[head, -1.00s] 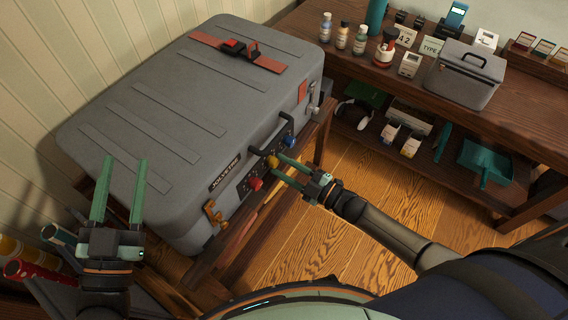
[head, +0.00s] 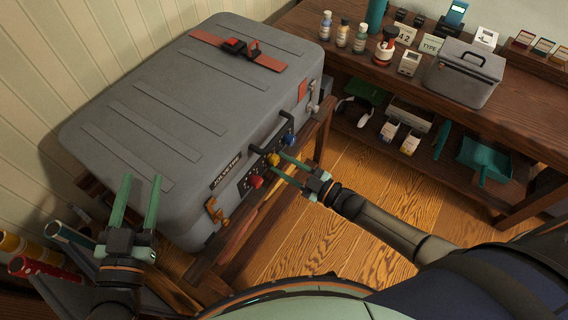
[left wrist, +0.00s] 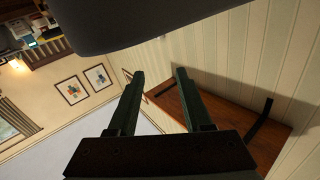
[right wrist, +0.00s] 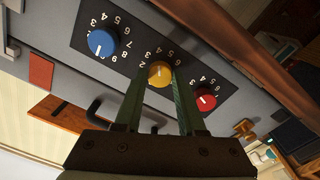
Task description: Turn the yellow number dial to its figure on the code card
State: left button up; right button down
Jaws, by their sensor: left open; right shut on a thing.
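The yellow dial (head: 272,160) is the middle one of three on the front of the grey suitcase (head: 150,125). My right gripper (head: 279,164) is shut on it. In the right wrist view the yellow dial (right wrist: 160,73) sits between the fingertips, partly covered by them, with white figures around it. Its pointer is too small to read surely. My left gripper (head: 141,181) is open and empty beside the suitcase's near left corner.
A blue dial (right wrist: 102,42) and a red dial (right wrist: 205,99) flank the yellow one. The wooden bench (head: 515,110) stands at right. Open wooden floor (head: 350,235) lies between.

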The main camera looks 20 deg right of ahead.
jog(key=c, duration=0.5)
grip_release()
pick_arm(q)
jog(key=shift+s+f, duration=0.1)
pick_arm(e)
jog(key=shift+s+d, duration=0.1)
